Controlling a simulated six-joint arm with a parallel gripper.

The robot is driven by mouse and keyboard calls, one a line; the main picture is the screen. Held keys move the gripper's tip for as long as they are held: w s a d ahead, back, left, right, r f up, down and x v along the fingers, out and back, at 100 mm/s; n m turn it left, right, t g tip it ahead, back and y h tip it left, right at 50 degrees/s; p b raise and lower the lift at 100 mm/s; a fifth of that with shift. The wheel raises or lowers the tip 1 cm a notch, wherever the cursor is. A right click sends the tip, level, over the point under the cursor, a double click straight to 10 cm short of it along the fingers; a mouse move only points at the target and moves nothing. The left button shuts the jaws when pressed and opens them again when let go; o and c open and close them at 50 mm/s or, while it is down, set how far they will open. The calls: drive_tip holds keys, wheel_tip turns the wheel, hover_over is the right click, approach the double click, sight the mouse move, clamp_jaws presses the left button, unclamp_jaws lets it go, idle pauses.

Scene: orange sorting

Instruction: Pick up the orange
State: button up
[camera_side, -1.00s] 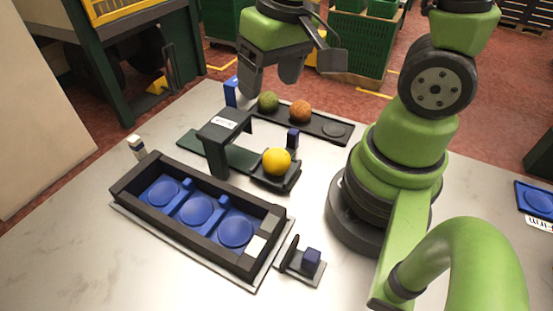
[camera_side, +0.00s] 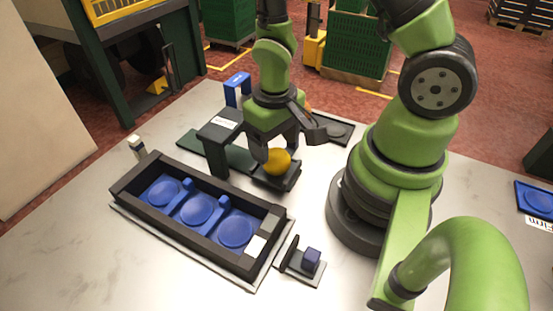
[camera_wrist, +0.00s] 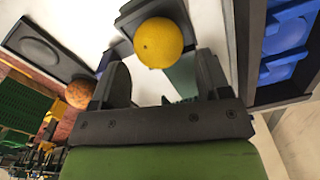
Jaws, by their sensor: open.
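A round yellow-orange fruit (camera_side: 277,162) sits on a small black stand (camera_side: 285,184) near the middle of the table. My gripper (camera_side: 279,150) points down just above it, open, with one finger near the fruit's left side. In the wrist view the fruit (camera_wrist: 158,42) shows just past the tips of my open gripper (camera_wrist: 162,68), with nothing held. A second, darker orange fruit (camera_wrist: 79,94) lies to the left in the wrist view. In the side view my gripper hides most of it.
A black tray with blue round cups (camera_side: 197,208) stands at front left, its cups empty. A dark arch-like scanner stand (camera_side: 217,142) is close left of my gripper. A black fruit rack (camera_side: 338,131) lies behind. A small dark fixture (camera_side: 303,262) stands front right.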

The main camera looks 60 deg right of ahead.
sight(276, 151)
drive_tip(key=shift+s+f, duration=0.2)
drive_tip(key=shift+f, duration=2.1)
drive_tip(key=c, duration=0.8)
drive_tip(key=shift+r, duration=0.1)
